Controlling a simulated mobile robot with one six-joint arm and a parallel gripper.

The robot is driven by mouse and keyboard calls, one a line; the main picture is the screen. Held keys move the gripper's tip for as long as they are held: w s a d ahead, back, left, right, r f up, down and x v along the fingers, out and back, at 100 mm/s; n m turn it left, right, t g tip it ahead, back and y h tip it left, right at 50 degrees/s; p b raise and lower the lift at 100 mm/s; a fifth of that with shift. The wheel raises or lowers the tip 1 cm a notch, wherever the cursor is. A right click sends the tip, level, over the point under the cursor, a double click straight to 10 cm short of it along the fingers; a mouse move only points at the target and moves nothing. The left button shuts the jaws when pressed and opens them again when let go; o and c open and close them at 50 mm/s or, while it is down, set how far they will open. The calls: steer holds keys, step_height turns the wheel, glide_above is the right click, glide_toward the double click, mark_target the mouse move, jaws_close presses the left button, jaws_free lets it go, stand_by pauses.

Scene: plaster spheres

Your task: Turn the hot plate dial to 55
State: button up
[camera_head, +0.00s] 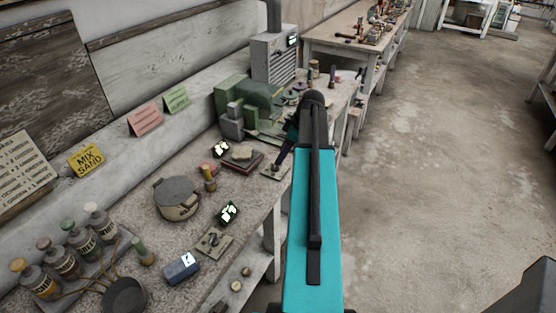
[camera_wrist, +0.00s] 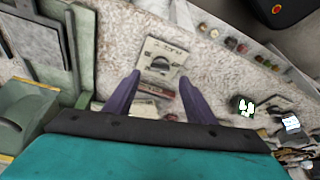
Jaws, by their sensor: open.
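A pale dial panel (camera_wrist: 163,54) with a dark round dial (camera_wrist: 158,68) lies ahead of my gripper (camera_wrist: 161,78) in the wrist view. My gripper is open and empty, its two dark purple fingers spread on either side of the dial. I cannot tell whether they touch it. The panel's markings are too small to read. In the head view my gripper (camera_head: 284,158) points down over that panel (camera_head: 272,173), partly covering it. A second dial panel (camera_head: 212,241) lies nearer on the bench. Which one is labelled for the hot plate is not legible.
A green machine (camera_head: 262,102) stands behind.

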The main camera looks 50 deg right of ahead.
mark_target(278, 168)
steer(key=shift+p+x, duration=0.65)
steer(key=shift+x, duration=1.9)
steer(key=c, duration=1)
steer(key=shift+c, duration=0.2)
